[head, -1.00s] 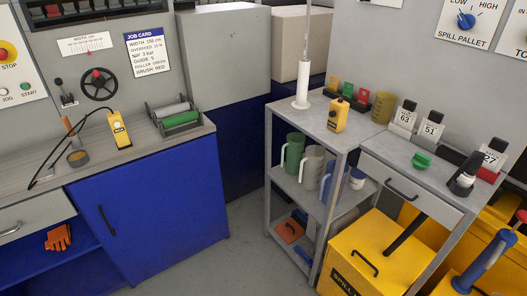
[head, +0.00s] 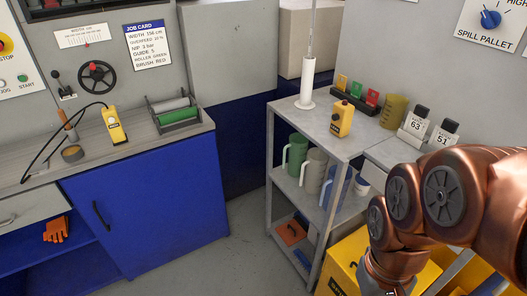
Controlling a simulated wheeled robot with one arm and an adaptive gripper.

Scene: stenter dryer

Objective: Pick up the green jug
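The green jug (head: 296,154) stands upright on the middle shelf of the grey shelf unit (head: 340,141), at the left end of a row of jugs. Its pale handle faces left. A grey-white jug (head: 314,168) stands just right of it, and a blue jug (head: 335,184) is right of that. My copper-coloured arm reaches in from the right edge of the head view. My gripper (head: 385,285) is at the lower end of the arm, at the bottom of the picture, right of and below the jugs. Its fingers are cut off, so its opening does not show.
A yellow pendant (head: 342,119), a white upright roll (head: 307,84) and an amber beaker (head: 393,111) stand on the unit's top. Yellow spill bins (head: 345,268) are below right. A blue cabinet (head: 155,215) stands left, with clear floor (head: 245,250) between.

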